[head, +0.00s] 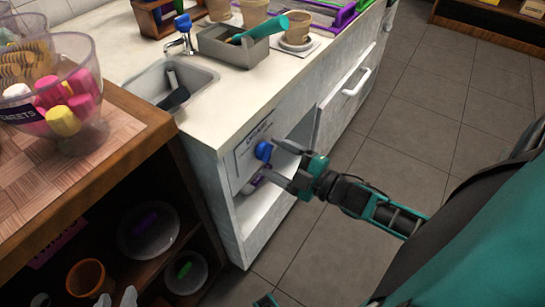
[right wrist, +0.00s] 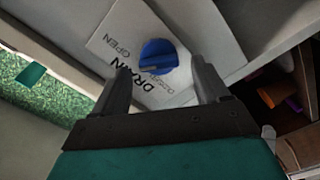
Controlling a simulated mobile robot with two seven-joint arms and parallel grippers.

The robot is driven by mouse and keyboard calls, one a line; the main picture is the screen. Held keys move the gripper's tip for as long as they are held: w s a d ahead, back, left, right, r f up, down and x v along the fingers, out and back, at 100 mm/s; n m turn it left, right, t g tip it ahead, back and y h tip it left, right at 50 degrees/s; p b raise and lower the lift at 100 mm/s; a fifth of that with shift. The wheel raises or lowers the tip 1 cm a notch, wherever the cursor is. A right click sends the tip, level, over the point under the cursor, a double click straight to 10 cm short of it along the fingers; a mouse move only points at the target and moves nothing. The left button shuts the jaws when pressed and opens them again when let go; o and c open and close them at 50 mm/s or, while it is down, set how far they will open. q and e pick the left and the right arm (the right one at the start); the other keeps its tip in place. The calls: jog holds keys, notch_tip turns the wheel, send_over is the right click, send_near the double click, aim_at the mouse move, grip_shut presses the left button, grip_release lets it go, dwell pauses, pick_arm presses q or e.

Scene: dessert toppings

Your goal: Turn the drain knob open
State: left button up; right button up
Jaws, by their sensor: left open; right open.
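The round blue drain knob (head: 263,150) sits on a light label plate (head: 246,157) on the end of the white counter. In the right wrist view, the knob (right wrist: 158,57) has a darker ridge, and "DRAIN" and "OPEN" are printed beside it; other lettering is partly hidden. My right gripper (head: 278,161) is open in front of the plate. In the right wrist view its two fingers stand on either side of the knob, with visible gaps and nothing held. A teal piece of my left gripper (head: 265,300) shows at the bottom edge; its fingers are hidden.
A sink (head: 190,85) holding a dark utensil is set in the counter. A wooden shelf unit (head: 140,130) with a glass sweets bowl (head: 75,125) stands at left. Grey floor (head: 425,120) is clear at right.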

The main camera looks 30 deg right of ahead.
jog(key=shift+x, duration=0.75)
jog(key=shift+c, duration=0.2)
jog(key=c, duration=1)
jog(key=shift+r+m+p, duration=0.25)
jog(key=shift+m+p, duration=0.25)
jog(key=shift+p, duration=0.15)
jog(key=shift+d+m+p, duration=0.1)
jog(key=shift+m+p, duration=0.4)
jog(key=shift+m, duration=0.1)
jog(key=shift+f, duration=0.15)
jog(key=o, duration=1)
jog(key=shift+o, duration=0.2)
